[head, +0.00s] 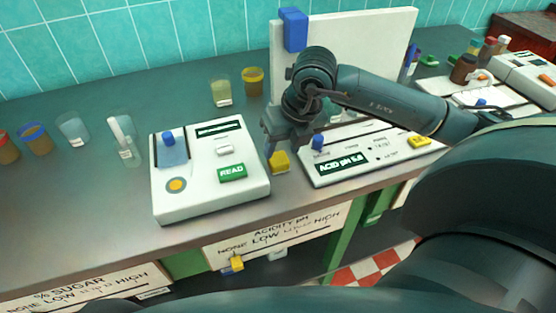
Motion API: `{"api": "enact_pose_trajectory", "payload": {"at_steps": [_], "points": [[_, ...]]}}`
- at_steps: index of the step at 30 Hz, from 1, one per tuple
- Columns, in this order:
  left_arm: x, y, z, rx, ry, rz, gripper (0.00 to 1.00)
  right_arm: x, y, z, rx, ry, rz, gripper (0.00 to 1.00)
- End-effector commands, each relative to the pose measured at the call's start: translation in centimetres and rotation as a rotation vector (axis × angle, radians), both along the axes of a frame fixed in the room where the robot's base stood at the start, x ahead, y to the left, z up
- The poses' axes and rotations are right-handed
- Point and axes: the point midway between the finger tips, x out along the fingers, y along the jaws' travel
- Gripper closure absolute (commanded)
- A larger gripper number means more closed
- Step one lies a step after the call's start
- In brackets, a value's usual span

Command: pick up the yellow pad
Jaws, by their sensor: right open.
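My right gripper (283,142) hangs down over the counter between two white instruments, and it is open. A small yellow block (279,161), which looks like the yellow pad, sits just below its fingers. I cannot tell whether the fingers touch it or are a little above it. Another yellow piece (419,141) lies on the right-hand white instrument (325,182), marked "ACID pH". My left gripper is not in view.
A white instrument (162,207) with a green READ button (232,173) stands close on the left. A white upright panel (398,45) with a blue block (293,29) is behind my gripper. Cups, including a yellow one (252,81), stand further back. The front-left counter is clear.

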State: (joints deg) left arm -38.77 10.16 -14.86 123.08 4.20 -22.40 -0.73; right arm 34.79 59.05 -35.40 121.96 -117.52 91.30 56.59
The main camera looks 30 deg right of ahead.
Motion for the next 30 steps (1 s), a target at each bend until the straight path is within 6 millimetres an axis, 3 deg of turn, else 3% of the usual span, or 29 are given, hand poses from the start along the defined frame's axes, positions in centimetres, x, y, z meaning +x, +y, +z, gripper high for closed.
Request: {"api": "enact_pose_trajectory", "payload": {"at_steps": [6,15,25,30], "points": [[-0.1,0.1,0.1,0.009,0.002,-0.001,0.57,0.6,0.3,-2.8,0.001,0.003,0.001,0.54],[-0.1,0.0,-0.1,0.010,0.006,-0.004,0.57,0.7,0.3,-3.2,0.001,0.001,0.001,0.55],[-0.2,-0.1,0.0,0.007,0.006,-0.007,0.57,0.7,0.3,-3.2,0.001,0.001,0.000,0.81],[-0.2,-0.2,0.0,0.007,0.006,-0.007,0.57,0.7,0.3,-3.2,0.001,0.000,0.000,0.82]]}}
